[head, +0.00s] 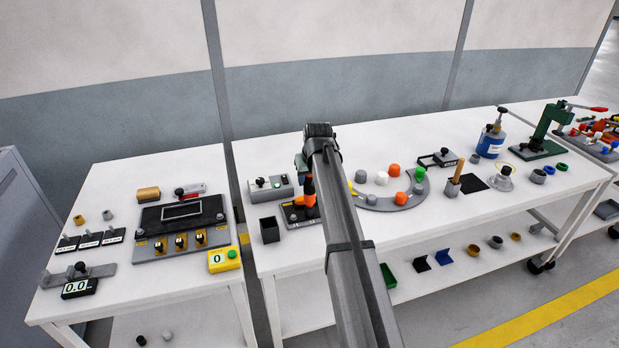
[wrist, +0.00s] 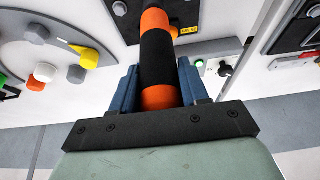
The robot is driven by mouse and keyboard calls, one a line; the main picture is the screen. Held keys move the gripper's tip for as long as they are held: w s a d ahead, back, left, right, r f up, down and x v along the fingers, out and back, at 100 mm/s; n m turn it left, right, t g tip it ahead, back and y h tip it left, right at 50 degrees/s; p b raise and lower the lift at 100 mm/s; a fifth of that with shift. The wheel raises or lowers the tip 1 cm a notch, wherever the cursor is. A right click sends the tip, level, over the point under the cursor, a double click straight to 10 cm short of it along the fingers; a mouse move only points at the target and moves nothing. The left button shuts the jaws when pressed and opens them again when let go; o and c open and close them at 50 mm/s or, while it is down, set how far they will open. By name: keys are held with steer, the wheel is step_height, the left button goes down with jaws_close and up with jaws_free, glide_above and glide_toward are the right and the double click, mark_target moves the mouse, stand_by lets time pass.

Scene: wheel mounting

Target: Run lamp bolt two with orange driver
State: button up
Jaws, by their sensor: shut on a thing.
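The orange driver (head: 308,190) has an orange and black handle and stands roughly upright over a dark plate (head: 290,213) with small fittings and a pale label. My gripper (head: 305,165) is shut around its handle, partly hidden by my arm in the head view. In the wrist view the driver (wrist: 160,62) sits between my two blue-grey fingers (wrist: 159,82). Its lower end runs up towards the dark plate (wrist: 190,12), which has a yellow label. The driver's tip is hidden. I cannot make out lamp bolt two or whether the tip touches a bolt.
A black open box (head: 269,230) stands left of the plate, and a grey control box (head: 268,187) stands behind it. A curved grey tray (head: 390,198) with orange, white, green and yellow knobs is to the right. A panel unit (head: 181,225) occupies the left table.

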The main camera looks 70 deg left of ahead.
jaws_close()
stand_by(1.6)
steer(key=shift+r, duration=3.4)
